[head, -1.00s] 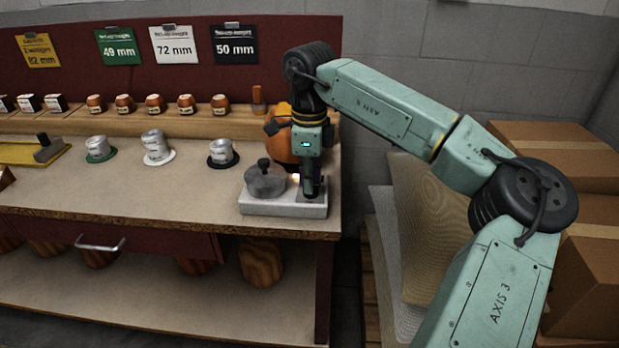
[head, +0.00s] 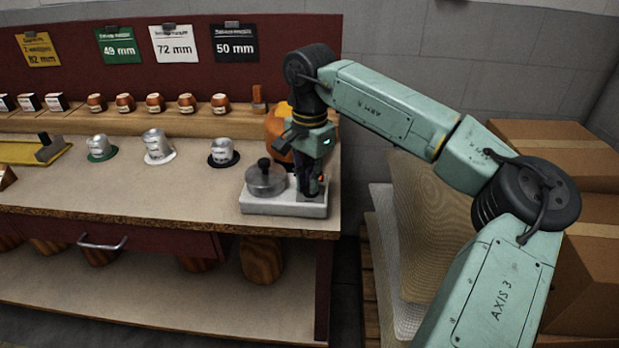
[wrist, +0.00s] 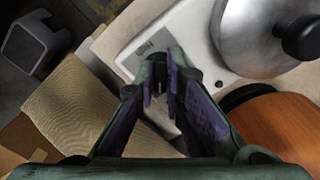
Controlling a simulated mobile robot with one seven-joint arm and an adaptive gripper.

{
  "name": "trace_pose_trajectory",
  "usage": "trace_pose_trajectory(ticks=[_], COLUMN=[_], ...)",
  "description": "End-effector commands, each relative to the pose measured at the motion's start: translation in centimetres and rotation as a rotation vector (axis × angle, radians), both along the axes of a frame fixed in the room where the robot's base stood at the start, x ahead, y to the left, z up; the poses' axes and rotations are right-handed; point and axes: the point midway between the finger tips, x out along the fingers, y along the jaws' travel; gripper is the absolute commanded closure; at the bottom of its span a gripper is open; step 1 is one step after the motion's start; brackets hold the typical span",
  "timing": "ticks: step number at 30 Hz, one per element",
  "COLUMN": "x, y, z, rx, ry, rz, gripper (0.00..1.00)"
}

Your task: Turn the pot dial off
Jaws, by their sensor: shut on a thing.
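The grey lidded pot (head: 265,178) sits on a white base (head: 285,206) at the bench's right end. The pot's lid with its black knob shows at the upper right of the wrist view (wrist: 265,38). My gripper (head: 313,192) points down over the right part of the base. In the wrist view my gripper (wrist: 160,88) has its fingertips close together, shut on the dial. The dial is almost wholly hidden between the fingers, so its setting cannot be read. A small red spot shows beside the fingers in the head view.
Several small silver cups on coloured discs stand to the left, such as one on a black disc (head: 223,152). Cardboard boxes (head: 560,155) are at the right. The bench front is clear.

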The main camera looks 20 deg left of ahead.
Motion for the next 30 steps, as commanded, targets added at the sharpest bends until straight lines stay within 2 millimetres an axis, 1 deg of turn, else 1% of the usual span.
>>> trace_pose_trajectory(ticks=[6, 15, 21, 30], x=[-0.01, -0.01, -0.01, -0.01], y=[-0.03, -0.13, -0.17, -0.22], z=[0.11, 0.11, 0.11, 0.09], rx=[0.002, 0.001, 0.001, 0.001], ry=[-0.001, -0.002, -0.002, -0.001], rz=[0.206, 0.463, 0.587, 0.684], gripper=[1.00, 1.00, 1.00, 1.00])
